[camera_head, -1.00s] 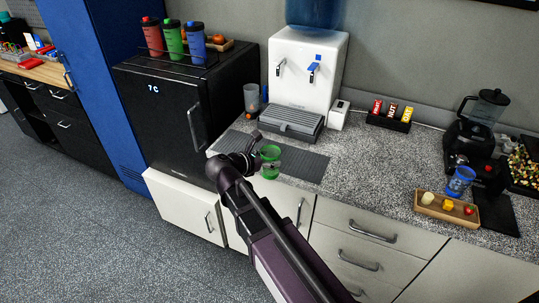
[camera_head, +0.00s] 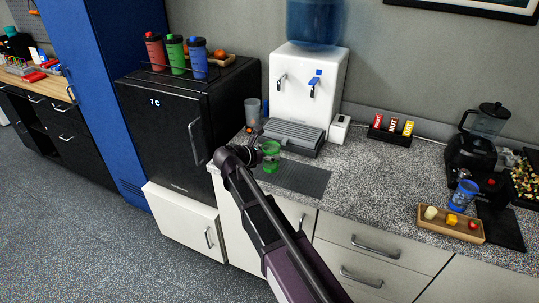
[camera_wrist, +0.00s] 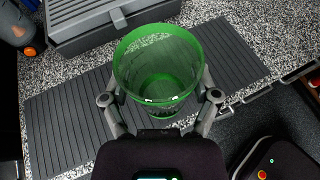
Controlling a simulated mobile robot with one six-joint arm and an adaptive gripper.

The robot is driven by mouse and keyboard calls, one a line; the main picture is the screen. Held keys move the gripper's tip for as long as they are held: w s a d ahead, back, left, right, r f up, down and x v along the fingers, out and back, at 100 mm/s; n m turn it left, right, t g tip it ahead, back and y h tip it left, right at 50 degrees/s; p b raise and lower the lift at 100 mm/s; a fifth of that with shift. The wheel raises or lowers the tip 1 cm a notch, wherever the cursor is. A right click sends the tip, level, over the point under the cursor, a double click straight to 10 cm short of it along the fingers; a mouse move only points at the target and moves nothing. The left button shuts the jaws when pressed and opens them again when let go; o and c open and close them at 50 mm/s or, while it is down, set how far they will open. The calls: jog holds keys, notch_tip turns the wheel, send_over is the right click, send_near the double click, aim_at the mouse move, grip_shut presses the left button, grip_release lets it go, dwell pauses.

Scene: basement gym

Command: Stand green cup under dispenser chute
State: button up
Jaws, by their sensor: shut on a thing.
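The clear green cup (camera_head: 271,147) is held upright by my gripper (camera_head: 260,152) at the front-left part of the dark ribbed mat (camera_head: 303,179). In the wrist view, the fingers are shut on either side of the cup (camera_wrist: 158,60), its open mouth facing up. Whether its base touches the mat is unclear. The white water dispenser (camera_head: 304,92) stands behind, with two taps above a grey slatted drip tray (camera_head: 296,137). The cup is in front of this tray, which shows at the top of the wrist view (camera_wrist: 110,25). No separate chute can be made out.
A grey tumbler (camera_head: 252,112) stands left of the drip tray, beside the black fridge (camera_head: 165,125). A small white box (camera_head: 340,128) is right of the dispenser. A bar rack (camera_head: 390,136), blender (camera_head: 477,140) and wooden tray (camera_head: 425,222) stand farther right. The middle counter is clear.

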aim_at(269, 146)
jog(key=shift+w+a+f, duration=0.1)
jog(key=shift+w, duration=0.9)
jog(key=shift+w+a+f, duration=0.1)
jog(key=shift+w, duration=0.85)
jog(key=shift+w+a+f+b, duration=0.1)
jog(key=shift+w+b, duration=0.1)
jog(key=shift+w, duration=0.15)
jog(key=shift+w+f+b, duration=0.1)
jog(key=shift+w+b, duration=0.05)
jog(key=shift+w, duration=0.2)
jog(key=shift+s+f+b, duration=0.1)
jog(key=shift+f+b, duration=1.5)
jog(key=shift+f, duration=0.05)
jog(key=shift+f, duration=0.2)
jog(key=o, duration=0.8)
jog(key=shift+r, duration=0.1)
jog(key=shift+r, duration=0.15)
